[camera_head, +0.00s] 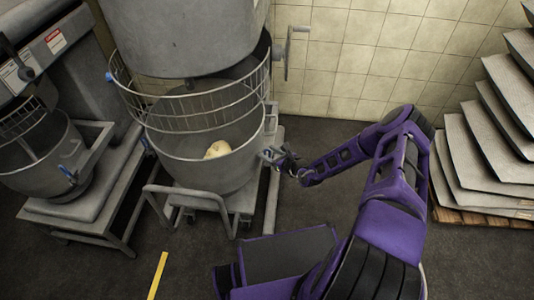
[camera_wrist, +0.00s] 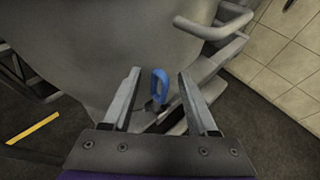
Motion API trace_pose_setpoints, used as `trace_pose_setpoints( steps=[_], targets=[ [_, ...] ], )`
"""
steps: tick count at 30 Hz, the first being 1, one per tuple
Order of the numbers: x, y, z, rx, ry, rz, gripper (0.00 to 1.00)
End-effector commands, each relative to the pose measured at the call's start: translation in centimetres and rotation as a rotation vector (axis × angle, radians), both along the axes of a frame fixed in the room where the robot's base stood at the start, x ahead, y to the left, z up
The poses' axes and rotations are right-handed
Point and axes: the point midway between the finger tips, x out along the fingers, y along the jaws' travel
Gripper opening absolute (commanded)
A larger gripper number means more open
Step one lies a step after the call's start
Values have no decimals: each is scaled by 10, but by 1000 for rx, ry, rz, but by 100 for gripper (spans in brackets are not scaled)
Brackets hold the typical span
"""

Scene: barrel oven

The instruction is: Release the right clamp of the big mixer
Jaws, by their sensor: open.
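The big mixer's grey bowl (camera_head: 205,165) stands under its wire guard and holds a pale lump of dough (camera_head: 217,149). In the wrist view the bowl's side (camera_wrist: 110,45) fills the upper left. The right clamp has a blue looped handle (camera_wrist: 158,84) and stands upright against the bowl's side. My gripper (camera_wrist: 160,78) is open, with one finger on each side of the blue handle and a gap on both sides. In the head view my gripper (camera_head: 272,157) is at the bowl's right side and hides most of the right clamp.
A smaller mixer (camera_head: 35,150) stands at the left. Stacked trays (camera_head: 490,140) on a pallet stand at the right. The tiled wall (camera_head: 360,60) is behind; dark floor lies between.

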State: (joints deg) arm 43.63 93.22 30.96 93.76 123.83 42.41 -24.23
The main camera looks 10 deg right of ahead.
Motion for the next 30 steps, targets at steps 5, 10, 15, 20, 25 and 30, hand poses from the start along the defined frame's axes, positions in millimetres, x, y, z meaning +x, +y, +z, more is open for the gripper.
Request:
trace_pose_setpoints(
  steps=[5, 10, 15, 20, 25, 30],
  targets=[
    [10, 5, -5, 0, 0, 0, 59],
    [11, 6, -5, 0, 1, 0, 59],
    [11, 6, -5, 0, 1, 0, 48],
    [11, 5, -5, 0, 1, 0, 19],
    [11, 6, -5, 0, 1, 0, 0],
    [10, 6, -5, 0, 1, 0, 0]
  ],
)
